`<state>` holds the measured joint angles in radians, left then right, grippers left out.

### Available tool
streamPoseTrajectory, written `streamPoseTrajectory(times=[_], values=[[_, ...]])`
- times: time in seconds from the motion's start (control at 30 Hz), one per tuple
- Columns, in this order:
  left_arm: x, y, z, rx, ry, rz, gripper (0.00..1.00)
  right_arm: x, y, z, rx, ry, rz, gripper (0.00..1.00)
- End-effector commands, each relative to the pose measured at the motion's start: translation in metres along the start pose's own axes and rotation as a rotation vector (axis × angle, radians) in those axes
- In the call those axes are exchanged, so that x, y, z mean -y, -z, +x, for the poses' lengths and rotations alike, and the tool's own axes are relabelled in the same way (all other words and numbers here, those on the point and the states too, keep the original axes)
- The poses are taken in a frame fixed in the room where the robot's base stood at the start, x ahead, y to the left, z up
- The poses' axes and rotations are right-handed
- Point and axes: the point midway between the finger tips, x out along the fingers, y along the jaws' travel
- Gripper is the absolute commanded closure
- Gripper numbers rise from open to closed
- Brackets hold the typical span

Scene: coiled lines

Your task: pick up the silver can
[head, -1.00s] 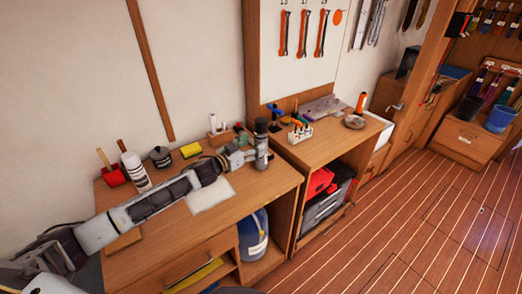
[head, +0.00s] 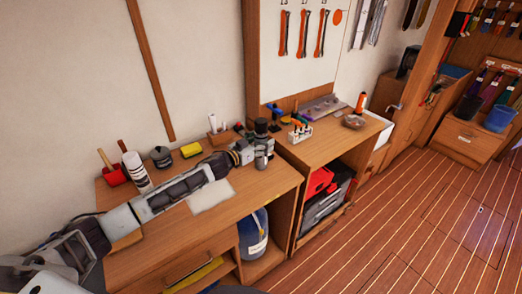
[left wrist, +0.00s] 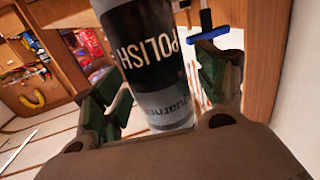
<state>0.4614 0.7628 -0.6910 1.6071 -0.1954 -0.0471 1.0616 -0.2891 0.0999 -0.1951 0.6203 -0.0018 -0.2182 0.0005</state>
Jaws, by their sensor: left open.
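The silver can (left wrist: 160,60) fills the middle of the left wrist view, with a black band reading POLISH. It stands between the two green-padded fingers of my left gripper (left wrist: 166,95), which is open; whether either finger touches it I cannot tell. My right gripper is not in view.

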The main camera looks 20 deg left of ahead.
Motion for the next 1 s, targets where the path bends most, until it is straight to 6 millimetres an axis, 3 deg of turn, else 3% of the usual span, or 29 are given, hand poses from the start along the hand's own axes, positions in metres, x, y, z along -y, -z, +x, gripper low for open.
streamPoseTrajectory(times=[0.27,0.7,1.0], values=[[-0.0001,0.0000,-0.0002,0.000,0.000,0.000,0.30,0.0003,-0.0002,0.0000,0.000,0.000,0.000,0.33],[0.0000,0.0000,-0.0002,0.000,0.000,0.000,0.87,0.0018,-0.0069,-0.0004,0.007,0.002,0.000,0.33],[0.0001,0.0027,0.0000,-0.002,0.000,0.001,0.88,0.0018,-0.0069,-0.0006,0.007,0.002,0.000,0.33]])
